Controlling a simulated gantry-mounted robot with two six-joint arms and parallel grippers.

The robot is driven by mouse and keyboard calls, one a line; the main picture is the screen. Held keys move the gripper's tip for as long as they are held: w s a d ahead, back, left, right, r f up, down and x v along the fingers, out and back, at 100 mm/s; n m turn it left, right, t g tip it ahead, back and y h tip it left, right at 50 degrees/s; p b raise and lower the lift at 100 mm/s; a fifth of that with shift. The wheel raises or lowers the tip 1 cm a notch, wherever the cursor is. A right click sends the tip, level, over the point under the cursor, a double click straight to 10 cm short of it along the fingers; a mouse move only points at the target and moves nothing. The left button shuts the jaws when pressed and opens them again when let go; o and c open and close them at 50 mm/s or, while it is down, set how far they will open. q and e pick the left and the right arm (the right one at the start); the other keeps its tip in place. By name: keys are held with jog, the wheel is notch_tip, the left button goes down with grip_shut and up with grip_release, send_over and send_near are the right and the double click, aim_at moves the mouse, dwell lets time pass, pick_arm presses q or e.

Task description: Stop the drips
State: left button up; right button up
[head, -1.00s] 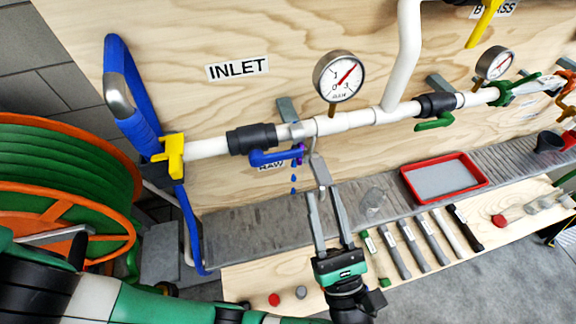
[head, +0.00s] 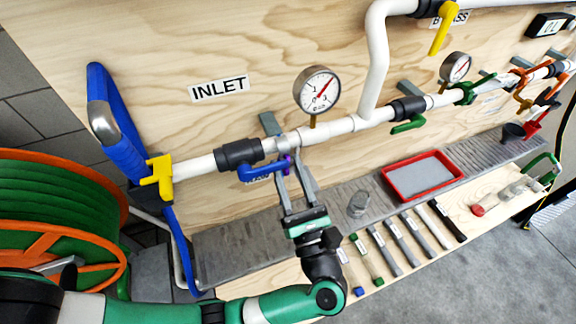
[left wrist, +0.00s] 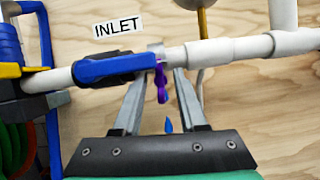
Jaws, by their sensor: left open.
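A white pipe (head: 338,127) runs along the plywood board under the INLET label (head: 220,89). A blue lever handle (head: 262,171) sits on its black valve (head: 238,153); the handle also shows in the left wrist view (left wrist: 115,67). A small purple piece (left wrist: 161,83) hangs below the pipe at the handle's right end. A blue drop (left wrist: 168,125) is in the air below it. My left gripper (head: 289,170) is open, its fingers reaching up to the pipe on either side of the purple piece. I cannot tell whether they touch it. My right gripper is not in view.
A round gauge (head: 317,90) stands above the pipe, just right of my left gripper. A red tray (head: 388,182) and a clear cup (head: 358,205) stand on the grey ledge. Several tools lie on the lower wooden shelf. A green hose reel (head: 60,205) fills the left side.

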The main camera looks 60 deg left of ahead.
pick_arm(q)
jog(key=shift+a, duration=0.15)
grip_shut()
jog(key=shift+r, duration=0.1)
jog(key=m+p, duration=0.1)
jog(key=m+t+p, duration=0.1)
jog(key=m, duration=0.1)
jog(key=shift+r+t, duration=0.25)
jog(key=shift+t, duration=0.05)
jog(key=shift+f+m+t+h+p, duration=0.1)
jog(key=shift+m+t+h+p, duration=0.2)
jog(key=shift+m+h, duration=0.15)
jog(key=shift+f+m, duration=0.2)
jog(key=shift+m, duration=0.05)
grip_release()
